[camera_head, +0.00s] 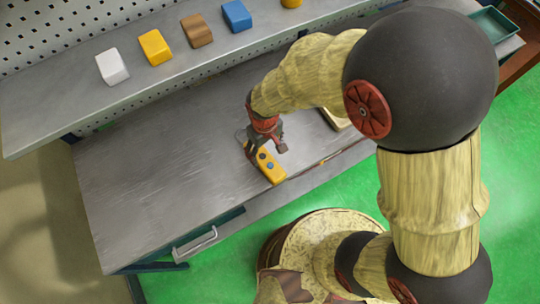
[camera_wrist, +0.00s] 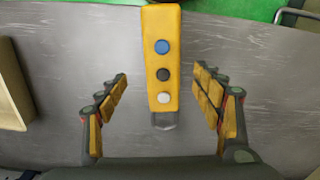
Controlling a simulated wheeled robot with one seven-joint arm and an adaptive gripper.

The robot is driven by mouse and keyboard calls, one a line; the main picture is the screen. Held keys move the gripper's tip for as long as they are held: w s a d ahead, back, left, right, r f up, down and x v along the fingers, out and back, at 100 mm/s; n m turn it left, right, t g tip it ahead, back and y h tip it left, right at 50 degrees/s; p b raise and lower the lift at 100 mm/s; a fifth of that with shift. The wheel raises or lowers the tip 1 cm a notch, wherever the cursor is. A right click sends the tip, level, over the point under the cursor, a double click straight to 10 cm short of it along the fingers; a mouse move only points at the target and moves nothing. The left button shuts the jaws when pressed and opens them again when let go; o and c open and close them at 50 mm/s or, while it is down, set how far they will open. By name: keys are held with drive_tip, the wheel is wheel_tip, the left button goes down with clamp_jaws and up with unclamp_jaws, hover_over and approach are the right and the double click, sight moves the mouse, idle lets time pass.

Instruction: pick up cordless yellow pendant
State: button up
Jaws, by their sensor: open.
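The yellow pendant (camera_head: 270,167) lies on the grey workbench near its front edge, under my gripper (camera_head: 266,150). In the wrist view the pendant (camera_wrist: 163,55) is upright in the picture, with a blue, a dark and a white button in a row and a grey tip at its near end. My gripper (camera_wrist: 162,105) is open, one finger on each side of the pendant's near end, with a visible gap on both sides. No contact shows.
The workbench (camera_head: 150,180) is clear to the left. A pale tray or box (camera_head: 337,118) lies to the right of my gripper, partly hidden by my arm. A shelf (camera_head: 60,105) behind holds white, yellow, brown and blue blocks.

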sight(263, 156)
drive_tip(key=shift+a+f, duration=0.2)
drive_tip(key=shift+f, duration=0.75)
drive_tip(key=shift+d+f, duration=0.1)
drive_tip(key=shift+f, duration=0.2)
drive_tip(key=f, duration=0.1)
drive_tip(key=f+b, duration=0.1)
drive_tip(key=f, duration=0.1)
drive_tip(key=a+f, duration=0.1)
drive_tip(key=f, duration=0.1)
drive_tip(key=shift+w, duration=0.3)
drive_tip(key=c, duration=0.3)
drive_tip(key=c, duration=1.4)
